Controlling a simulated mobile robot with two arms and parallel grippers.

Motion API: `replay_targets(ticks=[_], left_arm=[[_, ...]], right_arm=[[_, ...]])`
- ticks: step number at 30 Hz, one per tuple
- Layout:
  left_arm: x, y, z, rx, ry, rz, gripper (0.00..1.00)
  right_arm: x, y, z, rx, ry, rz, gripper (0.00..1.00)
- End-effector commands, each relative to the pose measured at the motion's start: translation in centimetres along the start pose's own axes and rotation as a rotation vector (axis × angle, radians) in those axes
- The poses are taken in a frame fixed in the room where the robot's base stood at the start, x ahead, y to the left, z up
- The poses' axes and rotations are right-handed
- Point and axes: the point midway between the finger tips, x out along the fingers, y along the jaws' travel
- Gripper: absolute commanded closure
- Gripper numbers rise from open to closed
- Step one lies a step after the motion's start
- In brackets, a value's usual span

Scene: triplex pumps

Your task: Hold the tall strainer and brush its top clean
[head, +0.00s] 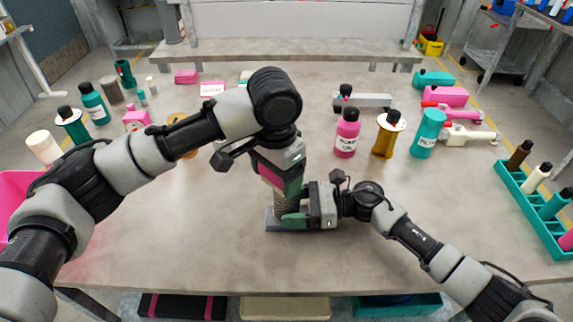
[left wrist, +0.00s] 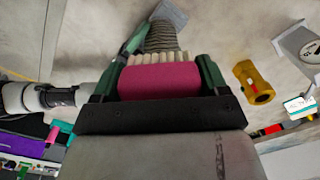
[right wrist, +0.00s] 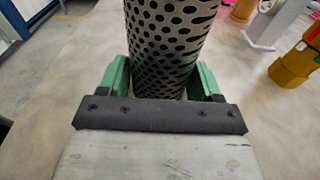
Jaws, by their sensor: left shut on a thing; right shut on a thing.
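The tall strainer (head: 285,203) is a grey perforated cylinder, upright on a grey base plate (head: 271,224) near the table's front middle. It fills the upper middle of the right wrist view (right wrist: 170,45). My right gripper (head: 291,215) is shut around the strainer, its green fingers on either side (right wrist: 160,82). My left gripper (head: 277,182) is shut on a brush (left wrist: 160,80) with a magenta body and cream bristles. The brush is above the strainer, bristles towards its top (left wrist: 162,36). The strainer's top is mostly hidden, and I cannot tell whether the bristles touch it.
A teal rack (head: 525,206) is at the right edge, a pink bin (head: 17,186) at the left. The front right table is clear.

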Motion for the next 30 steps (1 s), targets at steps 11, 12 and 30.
replay_targets(ticks=[11,12,30], left_arm=[[0.0,0.1,-2.3,-0.001,-0.003,0.000,0.48],[0.1,0.0,-2.7,-0.001,-0.003,0.000,0.48],[0.1,0.1,-3.4,0.000,-0.003,0.000,0.48]], right_arm=[[0.0,0.0,0.0,0.000,-0.001,0.000,0.48],[0.0,0.0,0.0,0.000,-0.001,0.000,0.48],[0.0,0.0,0.0,-0.001,-0.001,0.000,0.48]])
